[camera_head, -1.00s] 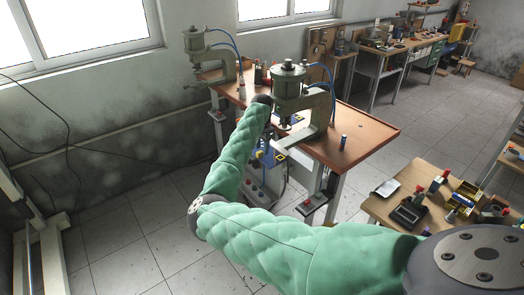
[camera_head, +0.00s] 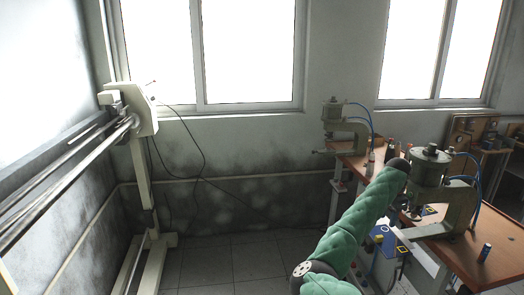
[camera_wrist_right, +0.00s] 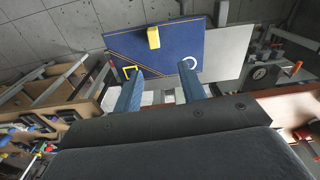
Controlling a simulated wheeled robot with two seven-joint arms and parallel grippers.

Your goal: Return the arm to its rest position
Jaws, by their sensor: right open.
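My right arm (camera_head: 350,232) in its green quilted sleeve rises from the bottom of the head view to a dark joint beside the presses. I cannot make out its fingers in the head view. In the right wrist view, my right gripper (camera_wrist_right: 160,74) has its two blue fingers well apart with nothing between them. A blue panel (camera_wrist_right: 175,52) with a yellow part on it lies beyond the fingertips. My left gripper is out of view.
A near press (camera_head: 432,180) and a far press (camera_head: 341,128) stand on the orange-brown workbench (camera_head: 470,250) at the right. A white frame with rails (camera_head: 140,120) stands along the left wall. Open tiled floor (camera_head: 225,262) lies between them.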

